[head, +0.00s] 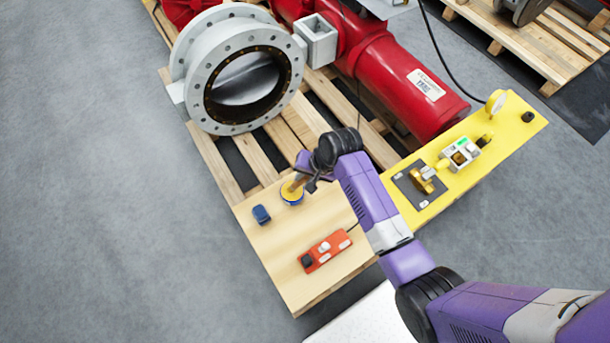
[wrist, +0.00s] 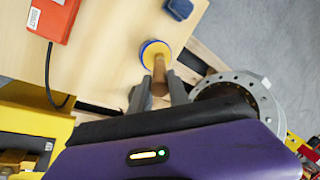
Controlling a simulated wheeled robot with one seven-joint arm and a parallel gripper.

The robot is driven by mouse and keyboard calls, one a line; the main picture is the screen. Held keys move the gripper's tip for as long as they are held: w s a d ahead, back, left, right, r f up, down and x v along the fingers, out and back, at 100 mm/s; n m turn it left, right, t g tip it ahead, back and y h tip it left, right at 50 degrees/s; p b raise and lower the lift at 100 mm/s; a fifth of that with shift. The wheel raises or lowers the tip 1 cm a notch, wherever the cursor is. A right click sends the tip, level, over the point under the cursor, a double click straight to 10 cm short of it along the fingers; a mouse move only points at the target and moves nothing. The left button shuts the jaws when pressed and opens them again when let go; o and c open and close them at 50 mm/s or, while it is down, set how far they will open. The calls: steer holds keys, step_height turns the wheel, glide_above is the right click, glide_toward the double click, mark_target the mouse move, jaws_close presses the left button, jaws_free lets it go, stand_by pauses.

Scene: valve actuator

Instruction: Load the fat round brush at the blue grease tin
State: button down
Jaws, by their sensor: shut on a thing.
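The blue grease tin (head: 292,200) stands on the light wooden board, a small round tin with a blue rim and yellow grease inside. It also shows in the wrist view (wrist: 147,45). My gripper (head: 303,181) is just above the tin, pointing down at it. In the wrist view its two fingers (wrist: 160,88) are closed on the brown brush (wrist: 159,68). The brush's lower end meets the tin's opening in both views. I cannot tell how deep it is in the grease, and its bristles are hidden.
A dark blue block (head: 261,214) lies left of the tin. An orange-red box with a cable (head: 325,251) lies nearer the front. A grey flanged valve (head: 205,75) and red actuator (head: 400,85) stand behind on the pallet. A yellow board (head: 515,125) with fittings is at right.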

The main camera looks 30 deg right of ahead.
steer(key=shift+s, duration=0.1)
steer(key=shift+r+p, duration=3.3)
steer(key=shift+r, duration=0.2)
